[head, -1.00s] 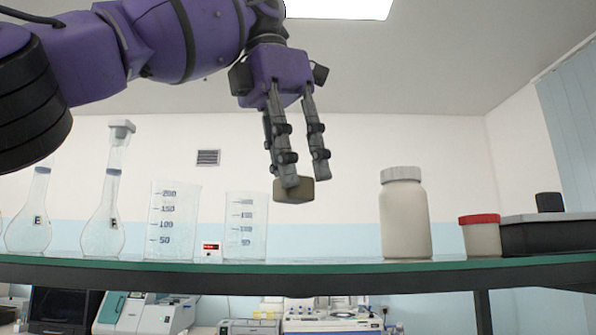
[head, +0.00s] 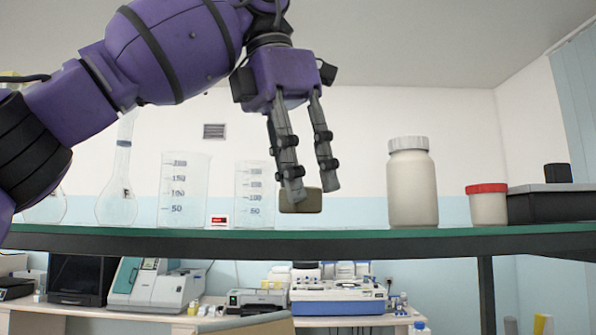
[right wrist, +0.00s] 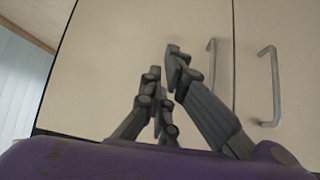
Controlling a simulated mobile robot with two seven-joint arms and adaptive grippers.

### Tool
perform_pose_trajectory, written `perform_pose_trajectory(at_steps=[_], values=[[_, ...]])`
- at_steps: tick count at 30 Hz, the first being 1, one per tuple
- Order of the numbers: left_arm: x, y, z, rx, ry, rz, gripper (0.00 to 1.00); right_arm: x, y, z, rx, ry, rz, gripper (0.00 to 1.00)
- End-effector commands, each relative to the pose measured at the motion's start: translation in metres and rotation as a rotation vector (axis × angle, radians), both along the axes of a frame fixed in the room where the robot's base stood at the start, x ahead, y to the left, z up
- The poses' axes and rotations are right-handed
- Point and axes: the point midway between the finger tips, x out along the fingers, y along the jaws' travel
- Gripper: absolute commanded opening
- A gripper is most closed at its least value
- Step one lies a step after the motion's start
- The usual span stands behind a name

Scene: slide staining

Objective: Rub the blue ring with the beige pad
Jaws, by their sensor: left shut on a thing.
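The beige pad (head: 301,201) is a small block, seen in the head view above the glass shelf, left of the white bottle. My left gripper (head: 315,193) points down with the pad at its fingertips and is shut on it. The fingers hide part of the pad. My right gripper (right wrist: 164,62) shows in the right wrist view, its fingertips apart with nothing between them. I cannot make out a blue ring in either view.
The glass shelf (head: 350,234) carries beakers (head: 184,192), flasks, a white bottle (head: 412,185), a red-lidded jar (head: 488,206) and a black box (head: 550,205). Lab machines (head: 338,298) stand on a bench beyond. Cabinet doors with handles (right wrist: 270,85) fill the right wrist view.

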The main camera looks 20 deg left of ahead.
Motion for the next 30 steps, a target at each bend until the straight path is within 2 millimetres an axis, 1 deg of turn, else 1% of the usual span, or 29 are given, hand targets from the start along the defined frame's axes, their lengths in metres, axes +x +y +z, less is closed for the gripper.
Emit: perform_pose_trajectory(at_steps=[11,30], values=[[0.0,0.0,-0.001,0.0,0.0,-0.001,0.13,-0.001,0.0,-0.001,0.0,0.002,0.0,0.0],[0.0,0.0,-0.013,0.001,0.001,-0.001,0.13,-0.002,0.0,-0.001,0.0,0.003,0.0,0.0]])
